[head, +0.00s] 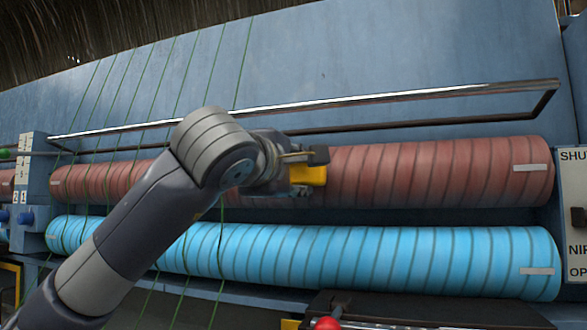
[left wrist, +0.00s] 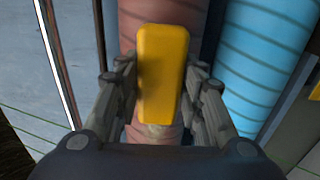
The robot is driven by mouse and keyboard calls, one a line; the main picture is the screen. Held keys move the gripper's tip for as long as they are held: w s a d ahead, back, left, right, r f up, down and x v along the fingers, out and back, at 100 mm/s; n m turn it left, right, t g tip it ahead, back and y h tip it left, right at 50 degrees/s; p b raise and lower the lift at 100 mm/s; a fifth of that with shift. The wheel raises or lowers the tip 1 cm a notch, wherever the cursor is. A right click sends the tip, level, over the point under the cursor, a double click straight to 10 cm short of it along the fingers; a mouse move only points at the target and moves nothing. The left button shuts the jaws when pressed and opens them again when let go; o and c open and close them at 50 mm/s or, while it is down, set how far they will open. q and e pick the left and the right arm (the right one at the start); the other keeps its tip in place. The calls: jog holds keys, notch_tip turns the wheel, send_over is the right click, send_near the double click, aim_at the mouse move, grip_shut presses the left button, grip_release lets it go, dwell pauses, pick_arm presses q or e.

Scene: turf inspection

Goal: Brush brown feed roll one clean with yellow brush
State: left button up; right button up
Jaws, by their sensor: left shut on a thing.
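The brown feed roll (head: 430,172) is a long reddish-brown cylinder with dark spiral lines, lying across the machine in the head view. It also shows in the left wrist view (left wrist: 188,14), behind the brush. The yellow brush (head: 310,175) is in front of the roll's middle; in the left wrist view it is a yellow block (left wrist: 163,75) between the fingers. My left gripper (head: 300,168) is shut on it. The brush's bristle side is hidden, and I cannot tell whether it touches the roll. My right gripper is not in view.
A blue roll (head: 400,255) lies just below the brown one. A metal bar frame (head: 400,97) runs above it. Green strands (head: 150,90) cross the left part of the machine. A red knob (head: 327,323) is at the bottom, and a sign panel (head: 574,215) stands at right.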

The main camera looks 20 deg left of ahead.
pick_arm(q)
jog(key=shift+w, duration=0.45)
jog(key=shift+a, duration=0.1)
jog(key=shift+a, duration=1.3)
jog(key=shift+a+p, duration=0.7)
jog(key=shift+a, duration=6)
jog(key=shift+d+b, duration=0.5)
jog(key=shift+d, duration=7.75)
